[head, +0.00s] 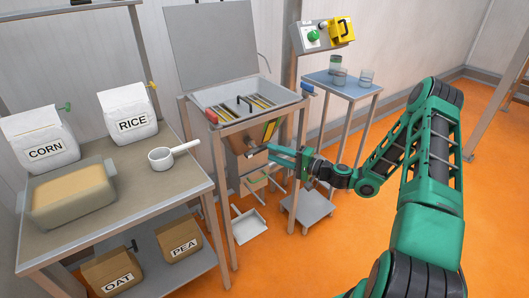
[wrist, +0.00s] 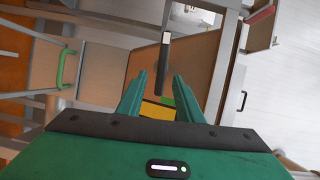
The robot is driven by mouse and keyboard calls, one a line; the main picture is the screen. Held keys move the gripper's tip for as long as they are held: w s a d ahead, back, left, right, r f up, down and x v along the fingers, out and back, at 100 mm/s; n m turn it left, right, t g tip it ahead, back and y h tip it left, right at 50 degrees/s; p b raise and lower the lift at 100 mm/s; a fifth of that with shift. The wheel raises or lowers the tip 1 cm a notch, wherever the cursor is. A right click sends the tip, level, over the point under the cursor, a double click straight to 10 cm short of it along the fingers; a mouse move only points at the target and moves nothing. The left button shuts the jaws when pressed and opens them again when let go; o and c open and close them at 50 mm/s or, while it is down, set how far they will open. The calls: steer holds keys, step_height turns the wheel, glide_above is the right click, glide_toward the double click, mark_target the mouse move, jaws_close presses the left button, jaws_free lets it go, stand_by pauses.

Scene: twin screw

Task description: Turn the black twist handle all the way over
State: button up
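The black twist handle (wrist: 164,72) shows in the wrist view as a dark bar with a pale end, in front of a brown panel. My gripper (wrist: 159,86) is open, with one green finger on each side of the bar's lower part. I cannot tell whether either finger touches it; gaps show on both sides. In the head view my gripper (head: 271,153) reaches in from the right to the front of the brown box (head: 240,141) under the metal hopper.
The metal hopper stand (head: 231,128) has a raised lid, with a yellow and green strip (head: 270,130) near my gripper. A green-handled drawer (head: 256,181) lies below.

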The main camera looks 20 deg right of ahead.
steer(key=shift+v, duration=2.1)
steer(key=s+a+n+g+h, duration=0.3)
steer(key=s+n+g, duration=0.5)
steer(key=s, duration=0.4)
steer(key=s+d+r+m+g+h, duration=0.1)
steer(key=s+d+r, duration=0.3)
steer(key=s, duration=0.6)
steer(key=s+d+r+m+g+h, duration=0.2)
steer(key=s+d+r+h, duration=0.2)
steer(key=s+r, duration=0.3)
steer(key=s+d+r+m+g+h, duration=0.2)
steer(key=s+r, duration=0.4)
steer(key=s, duration=0.7)
steer(key=shift+d+h, duration=0.6)
steer(key=shift+d, duration=0.3)
steer(key=shift+d+r, duration=0.1)
steer(key=shift+r, duration=0.05)
